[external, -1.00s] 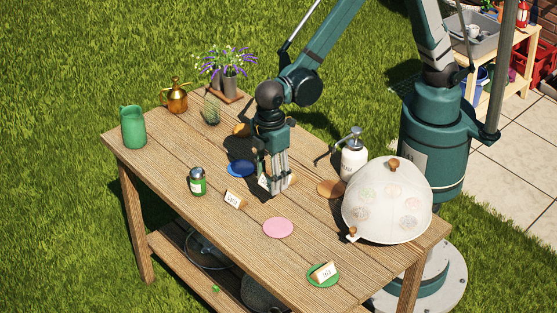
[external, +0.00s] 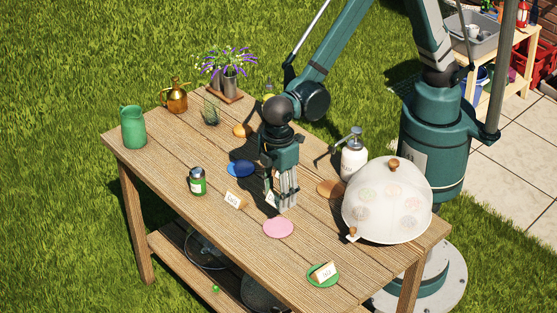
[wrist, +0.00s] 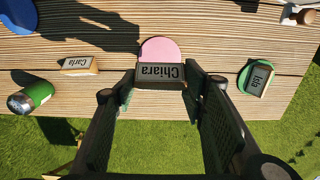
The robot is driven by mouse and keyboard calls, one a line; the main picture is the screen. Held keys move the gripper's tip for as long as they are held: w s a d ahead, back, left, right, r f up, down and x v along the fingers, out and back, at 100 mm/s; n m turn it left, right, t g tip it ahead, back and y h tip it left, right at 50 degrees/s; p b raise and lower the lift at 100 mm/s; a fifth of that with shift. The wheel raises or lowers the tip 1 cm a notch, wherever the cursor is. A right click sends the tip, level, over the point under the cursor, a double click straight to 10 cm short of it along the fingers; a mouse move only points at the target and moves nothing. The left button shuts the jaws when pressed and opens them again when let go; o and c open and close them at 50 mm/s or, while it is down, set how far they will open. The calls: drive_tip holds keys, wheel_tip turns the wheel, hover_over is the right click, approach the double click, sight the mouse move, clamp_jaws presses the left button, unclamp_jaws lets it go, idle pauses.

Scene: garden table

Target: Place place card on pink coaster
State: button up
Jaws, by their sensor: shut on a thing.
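My gripper (external: 284,207) points down over the table, just behind the pink coaster (external: 278,229) in the external view. It is shut on a place card reading "Chiara" (wrist: 160,77), held between the fingertips in the wrist view. In the external view only a pale edge of this card (external: 270,198) shows beside the fingers. The pink coaster also shows in the wrist view (wrist: 160,47), partly covered by the card. The coaster's visible part is bare. I cannot tell how high the card is above the table.
A "Carla" card (external: 233,200) stands left of the gripper near a green jar (external: 197,182). An "Isla" card (external: 324,272) stands on a green coaster (external: 313,280). A blue coaster (external: 241,169) lies behind. A mesh food dome (external: 388,205) and white spray bottle (external: 354,160) stand right.

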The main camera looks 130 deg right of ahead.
hover_over(278, 227)
drive_tip(key=shift+f+b, duration=0.35)
drive_tip(key=shift+f, duration=2.55)
drive_tip(key=shift+f, duration=0.1)
drive_tip(key=shift+f, duration=1.75)
drive_tip(key=shift+f+b, duration=0.15)
drive_tip(key=shift+b, duration=0.25)
drive_tip(key=o, duration=0.8)
wheel_tip(278, 227, up, 12)
drive_tip(key=shift+r+p, duration=0.15)
drive_tip(key=shift+p, duration=0.7)
